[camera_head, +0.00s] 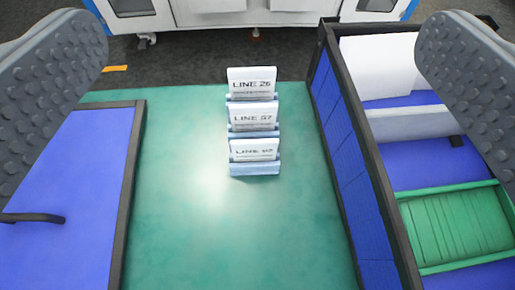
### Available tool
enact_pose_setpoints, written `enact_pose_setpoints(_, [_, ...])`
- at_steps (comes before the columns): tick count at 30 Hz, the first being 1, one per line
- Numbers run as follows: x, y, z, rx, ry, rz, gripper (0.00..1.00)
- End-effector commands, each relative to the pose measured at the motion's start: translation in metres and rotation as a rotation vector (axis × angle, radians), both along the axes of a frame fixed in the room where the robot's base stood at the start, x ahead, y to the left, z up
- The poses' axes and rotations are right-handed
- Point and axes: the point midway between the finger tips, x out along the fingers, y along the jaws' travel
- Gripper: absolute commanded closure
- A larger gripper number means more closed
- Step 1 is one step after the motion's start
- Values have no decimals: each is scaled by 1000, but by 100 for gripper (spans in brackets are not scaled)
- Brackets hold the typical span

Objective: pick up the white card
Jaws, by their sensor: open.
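Three white cards stand upright one behind another in a light blue stepped holder (255,169) on a green surface. The back card (251,80) reads "LINE 26". The middle card (254,116) reads "LINE 57". The front card (254,150) appears to read "LINE 92", with its lower part hidden in the holder. My gripper (258,85) is open, with one grey studded finger at the left edge and one at the right edge of the view. The holder and cards show between the fingers, and nothing is held.
A blue panel with a dark frame and black handle (32,217) lies left. A dark-framed blue bin (345,170) stands right, holding white boxes (378,65) and a green tray (455,228). The green surface in front of the holder is clear. A white cabinet (260,14) stands beyond.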

Motion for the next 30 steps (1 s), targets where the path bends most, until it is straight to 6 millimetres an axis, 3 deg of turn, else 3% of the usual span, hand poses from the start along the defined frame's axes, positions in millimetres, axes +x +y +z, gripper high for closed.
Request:
enact_pose_setpoints(1, [13,-1,-41,-7,30,-3,2])
enact_pose_setpoints(6, [28,-3,-150,-8,68,12,2])
enact_pose_setpoints(9, [24,-5,-199,-2,88,28,2])
enact_pose_setpoints(12, [17,-7,-232,7,99,43,2])
enact_pose_setpoints(15, [12,-8,-252,15,107,53,2])
enact_pose_setpoints(20, [11,-8,-264,22,109,60,2])
enact_pose_setpoints(30, [39,-8,-277,20,111,61,2])
